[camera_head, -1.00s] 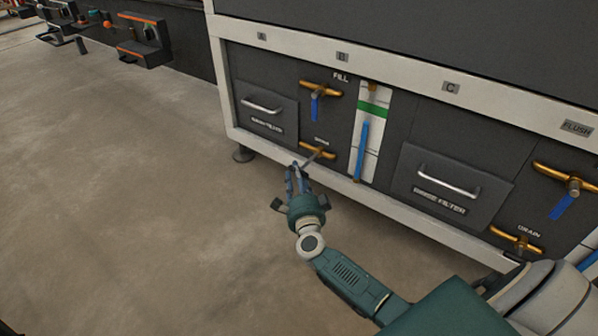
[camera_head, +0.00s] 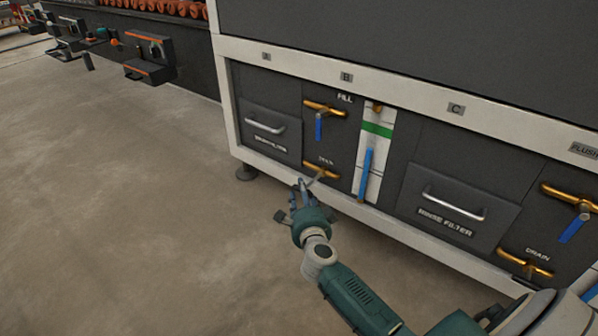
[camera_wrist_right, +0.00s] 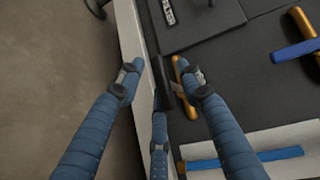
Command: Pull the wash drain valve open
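The wash drain valve (camera_head: 321,171) is the brass fitting low on the washer's left front panel, under the fill valve. A short grey stem sticks out from it toward my right gripper (camera_head: 301,188). The wrist view shows the brass body (camera_wrist_right: 184,78) just beyond the fingertips. My right gripper (camera_wrist_right: 160,78) is open, its blue fingers spread on both sides of a dark piece near the stem. I cannot tell whether that piece is the valve's handle or a third finger's tip, nor whether anything touches. My left gripper is not in view.
The fill valve (camera_head: 322,108) with a blue lever is above. A gauge strip with a blue tube (camera_head: 366,172) stands to the right. Filter drawers (camera_head: 266,130) (camera_head: 443,201) flank these. The washer's pale lower frame (camera_head: 395,230) runs close by. The floor at left is clear.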

